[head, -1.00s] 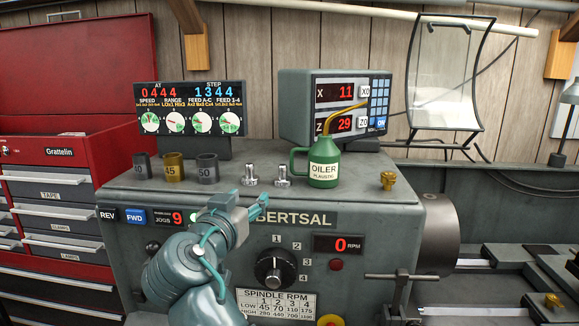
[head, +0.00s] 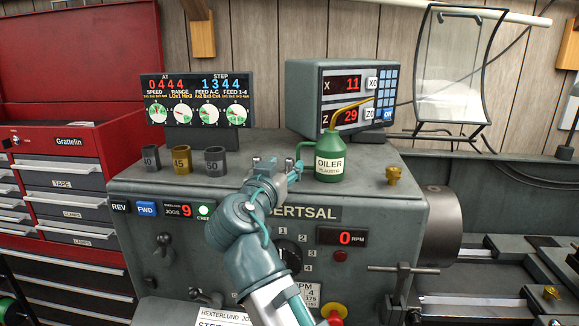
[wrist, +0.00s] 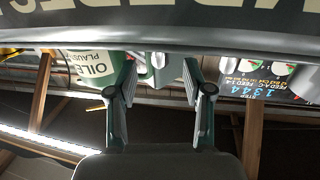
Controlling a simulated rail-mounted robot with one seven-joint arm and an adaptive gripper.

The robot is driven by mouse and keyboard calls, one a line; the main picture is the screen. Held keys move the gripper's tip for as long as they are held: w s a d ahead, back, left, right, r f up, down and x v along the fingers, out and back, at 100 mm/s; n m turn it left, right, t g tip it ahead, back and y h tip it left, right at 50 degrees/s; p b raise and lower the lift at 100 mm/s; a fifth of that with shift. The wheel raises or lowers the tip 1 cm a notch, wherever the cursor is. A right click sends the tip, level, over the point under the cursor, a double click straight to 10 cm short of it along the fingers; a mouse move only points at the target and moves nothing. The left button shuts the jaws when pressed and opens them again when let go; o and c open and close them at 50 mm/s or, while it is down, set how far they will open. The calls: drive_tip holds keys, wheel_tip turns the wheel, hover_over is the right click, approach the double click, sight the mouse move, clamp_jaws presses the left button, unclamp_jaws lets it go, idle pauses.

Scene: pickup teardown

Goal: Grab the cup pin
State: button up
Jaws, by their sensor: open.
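Two small silver pins stand on the machine's top, partly hidden behind my gripper in the head view: a left pin (head: 256,163) and a right pin (head: 273,164). I cannot tell which one is the cup pin. A brass pin (head: 393,175) stands farther right. My gripper (head: 277,178) is at the top front edge, just in front of the silver pins. In the wrist view my gripper (wrist: 160,88) is open, with a pale metal piece (wrist: 164,66) showing between and beyond the fingertips. No grip on it shows.
A green oiler (head: 328,160) stands close to the right of my gripper. Three numbered metal cups, including a brass one (head: 181,160), stand to the left. Displays (head: 195,100) stand behind. The top is clear between the oiler and the brass pin.

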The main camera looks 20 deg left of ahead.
drive_tip(key=shift+w, duration=1)
clamp_jaws()
drive_tip(key=shift+r, duration=0.1)
